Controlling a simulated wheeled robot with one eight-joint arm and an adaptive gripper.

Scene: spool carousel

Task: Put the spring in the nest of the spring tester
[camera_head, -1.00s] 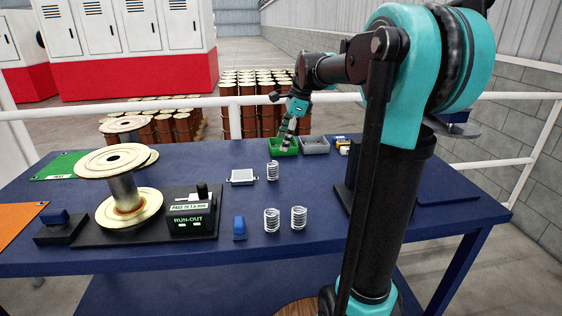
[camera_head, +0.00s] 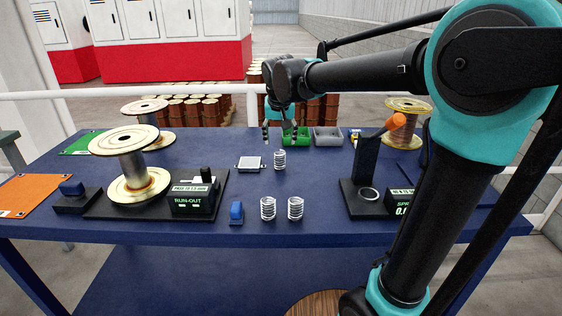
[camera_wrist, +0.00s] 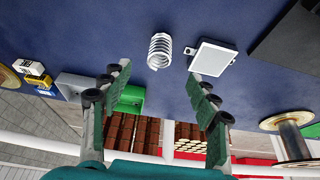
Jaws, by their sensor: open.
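Three upright wire springs stand on the blue table: a rear spring (camera_head: 280,160) and a front pair, the left one (camera_head: 268,208) and the right one (camera_head: 295,208). The spring tester (camera_head: 366,160) stands to their right, with a black base, an upright column and an orange-ended lever. Its ring-shaped nest (camera_head: 368,193) looks empty. My gripper (camera_head: 281,134) is open behind the rear spring, near the green bin. In the wrist view my gripper's fingers (camera_wrist: 161,84) are apart with nothing between them, and one spring (camera_wrist: 159,50) lies beyond the tips.
A white square pad (camera_head: 249,164) lies left of the rear spring. Green (camera_head: 296,145) and grey (camera_head: 327,143) bins stand at the back. A blue block (camera_head: 236,212) and the run-out gauge with a spool (camera_head: 138,187) are left. The table between springs and tester is clear.

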